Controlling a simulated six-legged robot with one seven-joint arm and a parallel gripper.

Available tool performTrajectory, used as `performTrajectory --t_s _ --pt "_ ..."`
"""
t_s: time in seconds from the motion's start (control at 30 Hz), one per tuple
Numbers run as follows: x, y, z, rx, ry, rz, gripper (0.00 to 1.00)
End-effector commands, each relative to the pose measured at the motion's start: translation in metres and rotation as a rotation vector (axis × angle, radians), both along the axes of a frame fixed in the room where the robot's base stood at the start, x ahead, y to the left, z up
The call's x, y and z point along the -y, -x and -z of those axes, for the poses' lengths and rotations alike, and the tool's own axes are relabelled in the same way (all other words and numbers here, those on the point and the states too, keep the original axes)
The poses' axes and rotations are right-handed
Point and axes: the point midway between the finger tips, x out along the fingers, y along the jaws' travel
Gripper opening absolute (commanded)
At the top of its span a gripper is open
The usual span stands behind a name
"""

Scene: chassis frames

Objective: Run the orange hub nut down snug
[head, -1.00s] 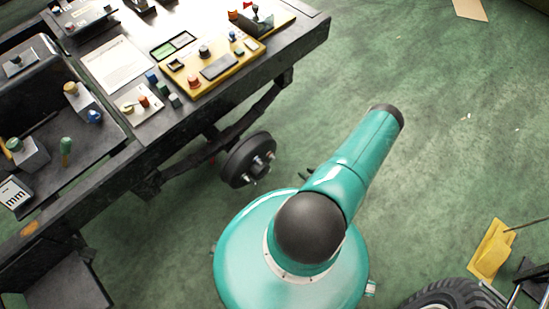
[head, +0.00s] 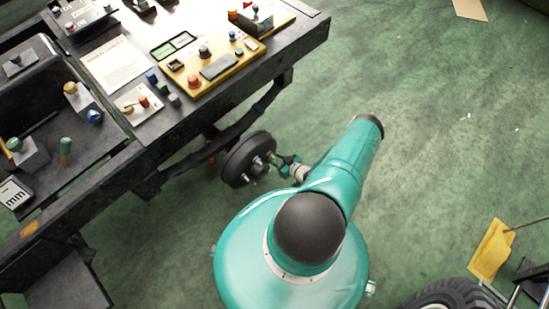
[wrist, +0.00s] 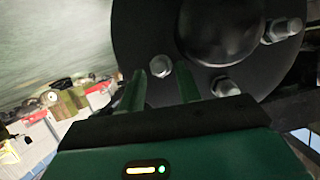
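The dark round hub (head: 236,160) hangs under the chassis rail in the head view. In the wrist view the hub disc (wrist: 140,30) fills the top, with a rounded centre cap (wrist: 220,30). Grey metal nuts or stud ends show on its face: one near the fingers (wrist: 160,67), one lower right (wrist: 225,87) and one upper right (wrist: 283,30). None looks clearly orange. My gripper (wrist: 162,78) is open, its two green fingers either side of the nearest nut with gaps; contact is not visible. In the head view my gripper (head: 281,160) is at the hub's right face.
The dark chassis frame (head: 300,50) runs diagonally above the hub and carries a yellow control panel (head: 219,67). A yellow chock-like piece (head: 491,252) and a tyre (head: 450,295) lie at lower right.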

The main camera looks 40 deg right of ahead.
Motion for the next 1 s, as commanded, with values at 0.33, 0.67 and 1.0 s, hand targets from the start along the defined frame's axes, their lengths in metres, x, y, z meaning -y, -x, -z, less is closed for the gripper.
performTrajectory --t_s 0.33,0.67,1.0 --pt "-0.001 -0.018 0.007 0.000 -0.001 0.000 0.34" --pt "-0.001 -0.018 0.007 0.000 0.000 0.001 0.02" --pt "-0.001 -0.017 0.008 -0.005 -0.110 -0.004 0.01"
